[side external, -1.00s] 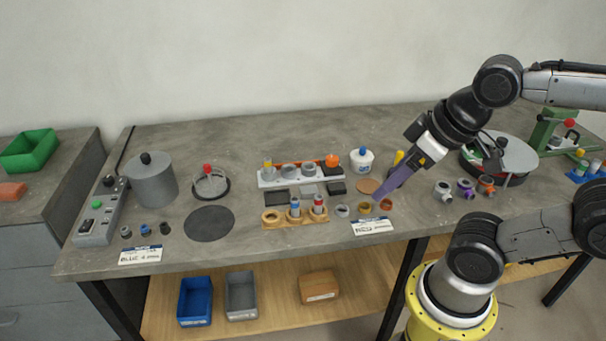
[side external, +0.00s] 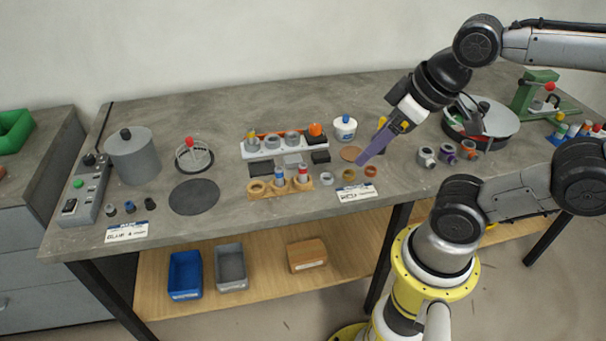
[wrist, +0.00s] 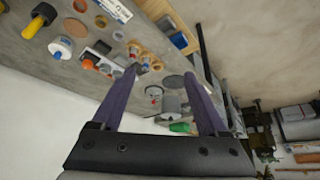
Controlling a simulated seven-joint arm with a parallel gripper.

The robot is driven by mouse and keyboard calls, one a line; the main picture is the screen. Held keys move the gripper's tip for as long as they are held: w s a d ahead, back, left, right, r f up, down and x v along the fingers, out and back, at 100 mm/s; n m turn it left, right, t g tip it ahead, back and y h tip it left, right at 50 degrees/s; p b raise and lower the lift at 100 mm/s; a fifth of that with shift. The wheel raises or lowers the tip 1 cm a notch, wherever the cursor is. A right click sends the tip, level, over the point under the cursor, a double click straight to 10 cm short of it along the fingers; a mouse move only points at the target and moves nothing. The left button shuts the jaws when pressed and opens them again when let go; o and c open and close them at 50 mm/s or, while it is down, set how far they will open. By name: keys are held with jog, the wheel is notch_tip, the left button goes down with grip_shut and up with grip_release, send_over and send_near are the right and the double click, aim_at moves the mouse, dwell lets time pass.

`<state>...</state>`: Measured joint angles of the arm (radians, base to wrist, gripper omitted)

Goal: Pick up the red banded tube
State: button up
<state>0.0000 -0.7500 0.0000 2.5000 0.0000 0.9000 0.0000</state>
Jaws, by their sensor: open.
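The red banded tube (side external: 303,174) stands upright in the right part of a small wooden rack (side external: 258,187), in the side external view. A blue banded tube (side external: 280,178) stands to its left in the same rack. My gripper (side external: 360,162) has long purple fingers that point down and left. Its tips appear to the right of the rack, by a brown disc (side external: 350,153), and apart from the tube. In the wrist view my gripper (wrist: 160,76) is open, with nothing between its fingers.
A white tray (side external: 256,153) with grey rings and an orange-topped part lies behind the rack. Small rings (side external: 348,174) and a label card (side external: 357,192) lie to its right. A white pot with a blue knob (side external: 345,129) stands behind the disc. A dark round mat (side external: 194,197) lies left.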

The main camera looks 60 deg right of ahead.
jog(key=shift+c, duration=1.2)
jog(key=w+r+m, duration=0.4)
jog(key=w+m, duration=0.1)
jog(key=m, duration=0.3)
jog(key=m+g, duration=0.6)
jog(key=m, duration=0.4)
send_over(303, 165)
notch_tip(303, 165, down, 19)
jog(key=shift+f, duration=3.05)
